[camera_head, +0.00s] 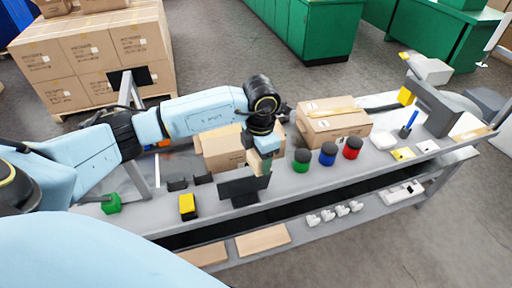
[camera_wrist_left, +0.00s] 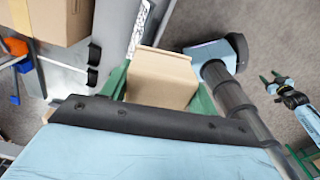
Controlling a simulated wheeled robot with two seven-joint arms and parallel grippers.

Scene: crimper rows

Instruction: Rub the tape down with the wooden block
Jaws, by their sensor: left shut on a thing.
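My left gripper (camera_head: 262,168) is shut on a tan wooden block (camera_head: 255,162), held above the bench. In the left wrist view the block (camera_wrist_left: 160,78) sits between the green fingers of the left gripper (camera_wrist_left: 160,92). A closed cardboard box (camera_head: 335,128) stands to the right of the gripper, with a strip of yellowish tape (camera_head: 330,113) along its top. The block is apart from this tape. A second cardboard box (camera_head: 225,150) is partly behind my left arm. My right gripper (camera_wrist_left: 272,82) shows small in the left wrist view, its green fingers apart and empty.
A dark panel on a stand (camera_head: 243,188) is just in front of the left gripper. Green, blue (camera_head: 328,153) and red rolls stand in front of the taped box. A grey machine (camera_head: 435,108) is at the right end. A yellow-black item (camera_head: 187,206) lies left.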

